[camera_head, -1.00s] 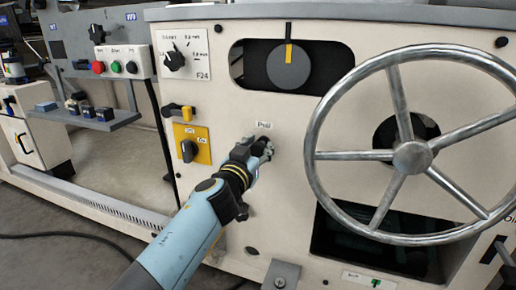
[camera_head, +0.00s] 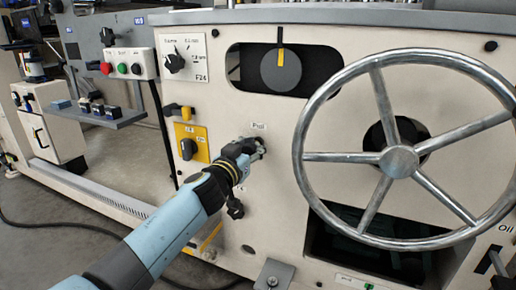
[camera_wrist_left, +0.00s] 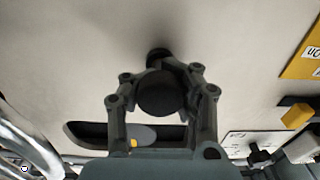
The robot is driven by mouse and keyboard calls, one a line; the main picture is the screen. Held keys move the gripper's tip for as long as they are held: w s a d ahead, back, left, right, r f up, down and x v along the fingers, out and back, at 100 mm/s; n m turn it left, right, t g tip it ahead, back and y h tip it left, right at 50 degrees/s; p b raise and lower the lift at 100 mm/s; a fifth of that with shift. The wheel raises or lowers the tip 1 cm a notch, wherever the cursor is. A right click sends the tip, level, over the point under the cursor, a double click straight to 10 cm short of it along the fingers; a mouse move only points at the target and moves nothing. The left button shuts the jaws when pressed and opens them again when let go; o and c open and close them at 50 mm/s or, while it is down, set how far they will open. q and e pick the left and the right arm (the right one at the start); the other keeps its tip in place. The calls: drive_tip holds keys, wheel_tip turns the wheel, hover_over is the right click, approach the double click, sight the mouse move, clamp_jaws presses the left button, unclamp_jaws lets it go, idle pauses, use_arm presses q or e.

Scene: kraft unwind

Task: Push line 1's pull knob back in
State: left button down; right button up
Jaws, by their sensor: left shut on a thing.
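The pull knob is mostly hidden by my left gripper (camera_head: 256,147) in the head view, just under a small "Pull" label (camera_head: 258,126) on the cream panel. In the left wrist view the knob (camera_wrist_left: 160,93) is a dark round head between the two fingers. A dark collar shows behind it at the panel. My left gripper (camera_wrist_left: 161,74) is shut on the knob, a finger on each side. How far the knob stands out from the panel is hard to tell. My right gripper is not in view.
A large metal handwheel (camera_head: 400,160) stands out close to the right of my left gripper. A yellow plate with a black rotary switch (camera_head: 189,148) is to the left. A window with a dial (camera_head: 282,70) is above. Red and green buttons (camera_head: 122,68) sit at upper left.

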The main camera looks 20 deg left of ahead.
use_arm(q)
drive_tip(key=c, duration=0.9)
unclamp_jaws()
drive_tip(key=s, duration=1.2)
drive_tip(key=shift+a, duration=0.2)
